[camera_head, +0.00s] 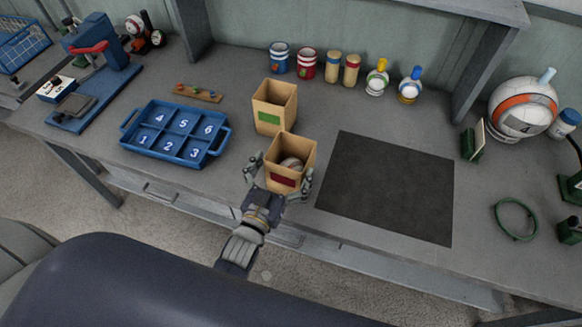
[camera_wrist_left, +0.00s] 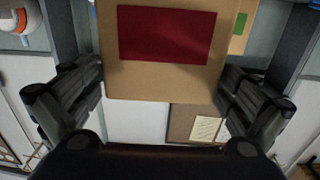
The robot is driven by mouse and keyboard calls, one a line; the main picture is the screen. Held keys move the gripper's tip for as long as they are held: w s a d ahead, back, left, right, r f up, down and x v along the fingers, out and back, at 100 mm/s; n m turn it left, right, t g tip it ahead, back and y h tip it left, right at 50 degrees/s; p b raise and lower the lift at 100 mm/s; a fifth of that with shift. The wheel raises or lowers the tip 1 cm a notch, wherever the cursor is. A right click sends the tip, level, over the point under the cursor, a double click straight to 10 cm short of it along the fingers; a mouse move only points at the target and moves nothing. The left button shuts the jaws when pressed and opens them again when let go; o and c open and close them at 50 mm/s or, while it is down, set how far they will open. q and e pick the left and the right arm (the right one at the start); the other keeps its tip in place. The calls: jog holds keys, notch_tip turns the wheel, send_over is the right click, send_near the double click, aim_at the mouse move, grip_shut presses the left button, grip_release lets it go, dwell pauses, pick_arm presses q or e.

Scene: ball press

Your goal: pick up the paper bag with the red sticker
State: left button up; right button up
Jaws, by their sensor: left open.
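My left gripper (camera_head: 279,175) is open, with one finger on each side of this bag. In the left wrist view the bag (camera_wrist_left: 158,82) with its red sticker fills the upper middle between the open fingers (camera_wrist_left: 160,95); I cannot tell whether they touch it. The paper bag with the green sticker (camera_head: 284,97) stands just behind. My right gripper is not in view.
A blue tray (camera_head: 128,138) with numbered compartments sits to the left. A dark mat (camera_head: 388,188) lies clear to the right. Cans and bottles (camera_head: 307,64) line the back. A ball on a stand (camera_head: 522,106) and a green ring (camera_head: 515,219) are at the right.

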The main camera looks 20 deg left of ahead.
pick_arm(q)
jog(key=w, duration=0.2)
jog(key=w+p, duration=0.1)
jog(key=shift+w+d+r, duration=0.1)
jog(key=shift+w+r, duration=0.2)
jog(key=shift+w+f, duration=0.1)
jog(key=shift+w, duration=0.3)
jog(key=shift+s, duration=0.1)
jog(key=c, duration=1.1)
